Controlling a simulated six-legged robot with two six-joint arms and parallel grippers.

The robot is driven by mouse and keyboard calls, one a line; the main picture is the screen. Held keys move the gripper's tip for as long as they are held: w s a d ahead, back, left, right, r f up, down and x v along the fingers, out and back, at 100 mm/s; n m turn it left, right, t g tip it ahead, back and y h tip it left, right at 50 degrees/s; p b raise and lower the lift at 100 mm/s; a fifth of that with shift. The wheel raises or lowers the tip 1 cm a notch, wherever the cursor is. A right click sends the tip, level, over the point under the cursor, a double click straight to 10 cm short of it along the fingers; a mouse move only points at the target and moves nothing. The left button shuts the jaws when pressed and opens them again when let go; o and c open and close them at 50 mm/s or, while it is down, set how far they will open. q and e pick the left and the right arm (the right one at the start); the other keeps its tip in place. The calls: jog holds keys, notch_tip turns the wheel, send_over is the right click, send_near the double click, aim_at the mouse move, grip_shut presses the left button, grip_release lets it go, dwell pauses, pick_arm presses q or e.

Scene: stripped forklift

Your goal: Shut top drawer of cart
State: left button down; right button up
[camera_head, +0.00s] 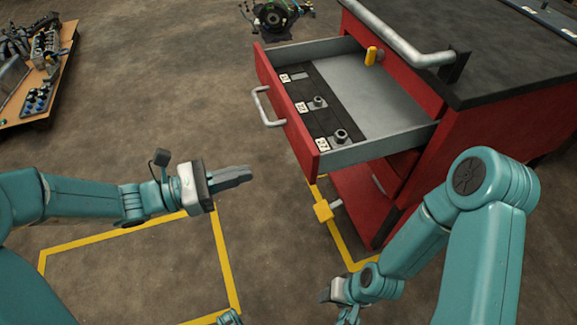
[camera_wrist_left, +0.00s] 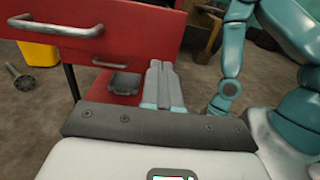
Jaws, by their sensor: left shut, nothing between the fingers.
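The red cart (camera_head: 490,145) stands at the right in the head view. Its top drawer (camera_head: 290,112) is pulled out to the left, with a grey handle (camera_head: 265,106) on its red front. Inside lie a dark strip with number labels, some metal fittings and a yellow piece (camera_head: 371,56). My left gripper (camera_head: 248,172) is shut and empty, below and left of the drawer front, apart from it. In the left wrist view my gripper fingers (camera_wrist_left: 160,80) are together, with a red drawer front (camera_wrist_left: 110,35) beyond them. My right gripper (camera_head: 345,300) is low at the bottom, its fingers unclear.
Yellow lines (camera_head: 225,260) mark the floor, with a small yellow block (camera_head: 322,211) below the drawer. A wooden table (camera_head: 50,75) with parts stands at upper left. A dark machine part (camera_head: 277,18) is behind the drawer.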

aim_at(303, 158)
pick_arm(q)
jog(key=b+x, duration=0.2)
jog(key=x, duration=0.7)
jog(key=shift+w+d+f, duration=0.15)
jog(key=shift+d+f, duration=0.05)
jog(key=shift+d, duration=0.15)
jog(key=shift+w+d, duration=0.15)
jog(key=shift+d, duration=0.25)
pick_arm(e)
notch_tip(303, 158, down, 3)
jog(key=shift+w+r, duration=0.15)
jog(key=shift+r, duration=0.05)
